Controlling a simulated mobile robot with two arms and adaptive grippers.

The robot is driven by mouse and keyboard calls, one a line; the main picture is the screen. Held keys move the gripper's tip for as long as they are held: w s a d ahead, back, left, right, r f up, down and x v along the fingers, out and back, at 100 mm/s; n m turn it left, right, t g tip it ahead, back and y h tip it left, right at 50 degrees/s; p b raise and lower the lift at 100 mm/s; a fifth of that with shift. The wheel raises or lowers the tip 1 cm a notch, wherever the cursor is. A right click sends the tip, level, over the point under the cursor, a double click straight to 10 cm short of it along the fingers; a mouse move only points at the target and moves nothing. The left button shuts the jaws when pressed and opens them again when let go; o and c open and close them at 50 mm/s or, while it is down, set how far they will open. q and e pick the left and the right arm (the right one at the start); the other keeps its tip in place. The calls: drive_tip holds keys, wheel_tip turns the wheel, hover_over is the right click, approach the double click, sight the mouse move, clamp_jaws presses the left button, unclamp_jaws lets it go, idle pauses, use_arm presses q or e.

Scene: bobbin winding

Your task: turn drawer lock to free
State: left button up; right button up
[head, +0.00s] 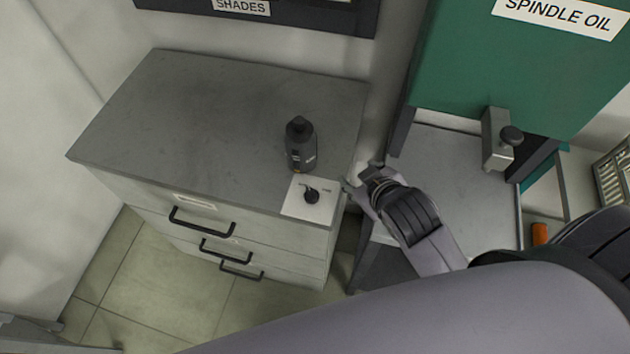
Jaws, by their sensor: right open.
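The drawer lock is a small black knob (311,196) on a white plate (298,208) at the front right corner of the drawer cabinet's top. Small markings on the plate are too small to read. The grey cabinet (190,120) has several drawers with black handles, and the top drawer (190,205) looks closed. My right gripper (354,186) is open and empty, just right of the plate and apart from the knob. Its fingertips are small and partly hidden by the gripper body. My left gripper is not in view.
A black bottle (300,148) stands on the cabinet top just behind the plate. A green tank (510,70) labelled SPINDLE OIL with a tap (500,140) stands at the right over a grey stand (460,190). The left part of the cabinet top is clear.

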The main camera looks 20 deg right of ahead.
drive_tip(key=w+a+r+n+t+y, duration=0.15)
drive_tip(key=w+r+n+t, duration=0.35)
drive_tip(key=r, duration=0.5)
drive_tip(key=w+a+r+n+t+y, duration=0.1)
drive_tip(key=w+a+r+n+t, duration=0.25)
drive_tip(key=w+r, duration=0.45)
drive_tip(key=s+a+r+n+g+y, duration=0.35)
drive_tip(key=a+r+n+y, duration=0.3)
drive_tip(key=n+y, duration=0.45)
drive_tip(key=s+a+r+n+g+y, duration=0.35)
drive_tip(key=a+r+n+y, duration=0.35)
drive_tip(key=n, duration=0.7)
drive_tip(key=s+a+n+g+y, duration=0.2)
drive_tip(key=s+n+g, duration=0.1)
drive_tip(key=n+g, duration=0.3)
drive_tip(key=n+g+h, duration=0.6)
drive_tip(key=n+h, duration=0.6)
drive_tip(key=h, duration=0.5)
approach(312, 192)
drive_tip(key=p+x, duration=0.4)
drive_tip(key=x, duration=0.2)
drive_tip(key=shift+a+f+p, duration=0.15)
drive_tip(key=shift+f+p, duration=0.1)
drive_tip(key=shift+p, duration=0.15)
drive_tip(key=shift+x, duration=0.75)
